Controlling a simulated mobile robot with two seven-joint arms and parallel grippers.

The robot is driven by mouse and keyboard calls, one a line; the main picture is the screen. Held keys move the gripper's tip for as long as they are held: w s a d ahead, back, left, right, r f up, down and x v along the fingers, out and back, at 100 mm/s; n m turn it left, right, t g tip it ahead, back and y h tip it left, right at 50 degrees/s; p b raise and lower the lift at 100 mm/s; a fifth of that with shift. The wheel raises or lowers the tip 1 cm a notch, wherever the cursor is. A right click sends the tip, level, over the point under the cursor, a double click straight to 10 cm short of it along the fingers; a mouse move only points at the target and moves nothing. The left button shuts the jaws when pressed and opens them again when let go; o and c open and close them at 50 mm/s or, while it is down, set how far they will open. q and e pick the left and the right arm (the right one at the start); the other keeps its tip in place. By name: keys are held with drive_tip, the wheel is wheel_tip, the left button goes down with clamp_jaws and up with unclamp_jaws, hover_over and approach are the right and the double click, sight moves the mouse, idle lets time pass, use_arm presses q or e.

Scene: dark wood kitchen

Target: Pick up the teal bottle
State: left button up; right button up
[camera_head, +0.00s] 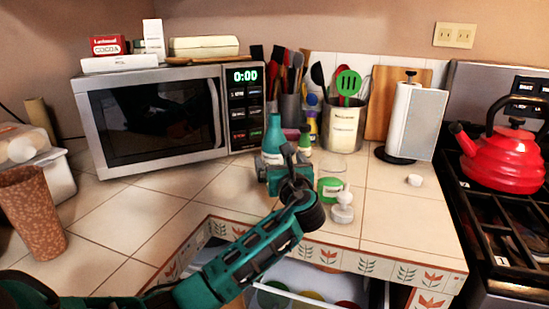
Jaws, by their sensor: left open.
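The teal bottle (273,132) stands upright on the tiled counter, just right of the microwave. Its neck and upper body show; its lower part is hidden behind my left gripper (273,168). My left arm comes in from the lower left, and its open gripper is right at the bottle's front. I cannot tell whether the fingers are around the bottle or touching it. My right gripper is not in view.
A small green-labelled jar (330,187) and a white pump-topped container (343,207) stand close right of the gripper. The microwave (158,115) is at left, a utensil crock (342,125) behind. An open drawer (300,275) lies below.

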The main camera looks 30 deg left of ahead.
sight(277, 157)
use_arm(q)
drive_tip(key=b+x, duration=0.1)
drive_tip(key=x, duration=0.3)
drive_tip(key=shift+f, duration=0.1)
drive_tip(key=shift+w+a, duration=0.2)
drive_tip(key=shift+w, duration=0.05)
drive_tip(key=shift+w+a, duration=0.1)
drive_tip(key=shift+a, duration=0.05)
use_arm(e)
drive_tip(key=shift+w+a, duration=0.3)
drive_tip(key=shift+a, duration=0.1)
use_arm(q)
drive_tip(key=shift+c, duration=0.5)
